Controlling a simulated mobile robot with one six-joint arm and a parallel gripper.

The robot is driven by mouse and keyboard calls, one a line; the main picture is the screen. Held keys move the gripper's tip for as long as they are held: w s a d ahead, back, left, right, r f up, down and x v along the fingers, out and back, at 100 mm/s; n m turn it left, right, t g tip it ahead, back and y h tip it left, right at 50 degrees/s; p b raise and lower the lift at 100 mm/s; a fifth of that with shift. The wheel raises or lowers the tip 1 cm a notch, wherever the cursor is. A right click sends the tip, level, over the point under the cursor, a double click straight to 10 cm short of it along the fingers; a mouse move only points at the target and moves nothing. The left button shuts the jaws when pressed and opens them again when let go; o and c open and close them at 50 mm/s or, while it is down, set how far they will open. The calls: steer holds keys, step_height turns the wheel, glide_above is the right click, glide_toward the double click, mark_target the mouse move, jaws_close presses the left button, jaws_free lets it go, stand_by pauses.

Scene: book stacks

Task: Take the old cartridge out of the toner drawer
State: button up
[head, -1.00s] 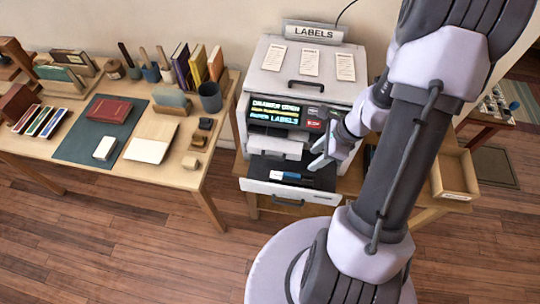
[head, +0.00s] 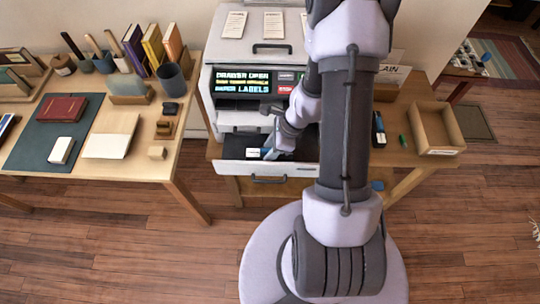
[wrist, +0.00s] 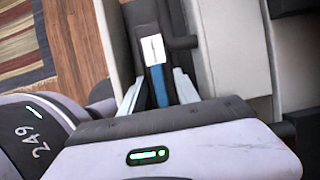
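The toner drawer (head: 301,170) is pulled out from the front of the printer (head: 238,80). The old cartridge (head: 252,153) lies in it, dark with a white label and a blue part. In the wrist view the cartridge (wrist: 153,49) runs lengthwise, its blue part near my fingers. My gripper (head: 271,150) is low at the drawer, partly hiding the cartridge's right end in the head view. In the wrist view my gripper (wrist: 158,92) is open, one finger on each side of the blue part. I cannot tell whether the fingers touch it.
Right of my arm, a dark cartridge-like object (head: 378,129) and a small green item (head: 403,140) lie on the printer's table. A wooden tray (head: 460,146) stands at that table's right end. The left table (head: 175,178) holds books and desk items. The printer display (head: 243,81) reads "DRAWER OPEN".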

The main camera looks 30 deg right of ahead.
jaws_close()
